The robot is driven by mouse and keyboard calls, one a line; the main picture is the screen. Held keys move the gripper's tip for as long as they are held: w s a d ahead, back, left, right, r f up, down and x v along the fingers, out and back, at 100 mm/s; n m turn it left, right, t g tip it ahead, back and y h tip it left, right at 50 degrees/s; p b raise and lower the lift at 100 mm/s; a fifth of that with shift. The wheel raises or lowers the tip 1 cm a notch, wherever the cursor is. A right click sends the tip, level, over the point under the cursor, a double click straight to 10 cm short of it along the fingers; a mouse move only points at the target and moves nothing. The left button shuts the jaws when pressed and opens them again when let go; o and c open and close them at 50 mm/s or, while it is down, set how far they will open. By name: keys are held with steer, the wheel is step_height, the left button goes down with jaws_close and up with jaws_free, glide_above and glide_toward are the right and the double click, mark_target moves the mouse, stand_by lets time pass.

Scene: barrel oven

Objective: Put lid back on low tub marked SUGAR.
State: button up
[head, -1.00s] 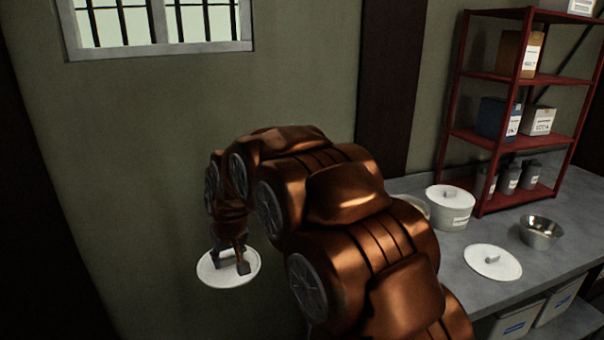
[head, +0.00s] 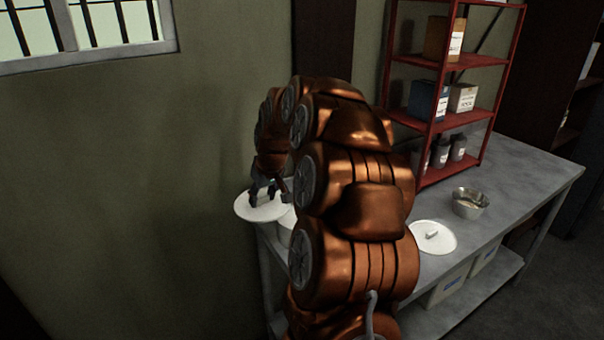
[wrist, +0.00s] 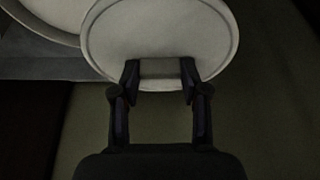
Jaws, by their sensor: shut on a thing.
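My gripper (head: 268,190) is shut on the handle of a round white lid (head: 246,210). The lid hangs roughly level near the left end of the bench. In the wrist view my gripper (wrist: 160,72) pinches the handle from both sides, and the lid (wrist: 160,30) fills the upper middle. A white tub (head: 287,226) stands just right of the lid, mostly hidden by the lid and my arm. A pale round rim, probably this tub (wrist: 50,20), shows at the upper left of the wrist view, partly behind the lid. No SUGAR marking is readable.
A second white lid (head: 433,237) lies on the grey bench (head: 520,185), with a metal bowl (head: 470,203) behind it. A red shelf (head: 455,125) with boxes and canisters stands at the back. Labelled bins (head: 448,283) sit below. My arm hides the bench's middle.

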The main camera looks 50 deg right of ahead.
steer(key=s+d+r+p, duration=0.2)
steer(key=s+d, duration=0.4)
steer(key=d, duration=0.2)
step_height(320, 180, down, 6)
steer(key=m+b, duration=0.1)
steer(key=shift+s+d+b, duration=0.15)
steer(key=shift+d+b, duration=0.2)
steer(key=shift+d, duration=0.1)
steer(key=shift+b, duration=0.75)
stand_by(1.5)
steer(key=shift+f+b, duration=0.25)
steer(key=shift+b, duration=0.5)
stand_by(1.1)
stand_by(0.4)
steer(key=o, duration=1.1)
